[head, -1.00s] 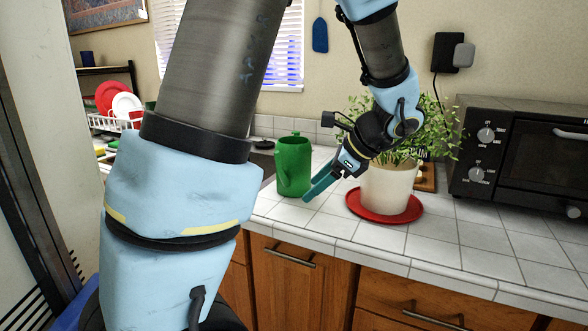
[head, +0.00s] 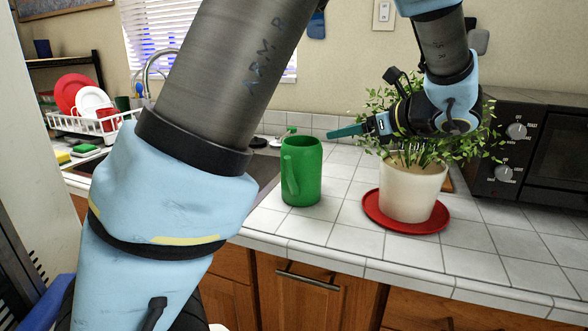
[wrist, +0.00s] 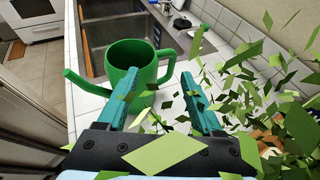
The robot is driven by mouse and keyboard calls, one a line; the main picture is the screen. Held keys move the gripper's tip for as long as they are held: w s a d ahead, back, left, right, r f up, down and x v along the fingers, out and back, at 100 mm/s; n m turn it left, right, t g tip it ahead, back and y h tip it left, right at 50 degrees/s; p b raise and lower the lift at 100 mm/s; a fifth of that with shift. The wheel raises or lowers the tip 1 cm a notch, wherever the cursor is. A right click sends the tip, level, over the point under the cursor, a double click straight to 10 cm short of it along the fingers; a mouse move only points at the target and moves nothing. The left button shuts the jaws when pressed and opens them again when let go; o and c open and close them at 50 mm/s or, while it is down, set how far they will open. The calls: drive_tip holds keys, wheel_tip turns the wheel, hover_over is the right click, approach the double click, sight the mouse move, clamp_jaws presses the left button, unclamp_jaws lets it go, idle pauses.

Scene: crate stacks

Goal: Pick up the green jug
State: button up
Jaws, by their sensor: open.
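The green jug (head: 303,178) stands upright on the white tiled counter, left of the potted plant. In the wrist view the jug (wrist: 132,75) shows its open top, a spout to the left and a handle on the right. My gripper (head: 335,132) is open and empty, at about the height of the jug's rim and a little to its right, with its teal fingers pointing left. In the wrist view the gripper (wrist: 160,82) has its two fingers apart, pointing towards the jug. Their tips overlap the jug's near side in the picture; I cannot tell the exact gap.
The potted plant (head: 412,190) stands on a red saucer (head: 375,215) right under my wrist, its leaves around the gripper. A black toaster oven (head: 530,150) is at the right. A dish rack (head: 75,125) and the sink (wrist: 110,40) lie to the left. The counter front is clear.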

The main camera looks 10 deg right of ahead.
sight(315, 138)
drive_tip(key=shift+a+p+x, duration=0.2)
drive_tip(key=shift+p+x, duration=0.95)
drive_tip(key=shift+x, duration=3.8)
drive_tip(key=shift+s, duration=0.2)
drive_tip(key=shift+c, duration=0.3)
clamp_jaws()
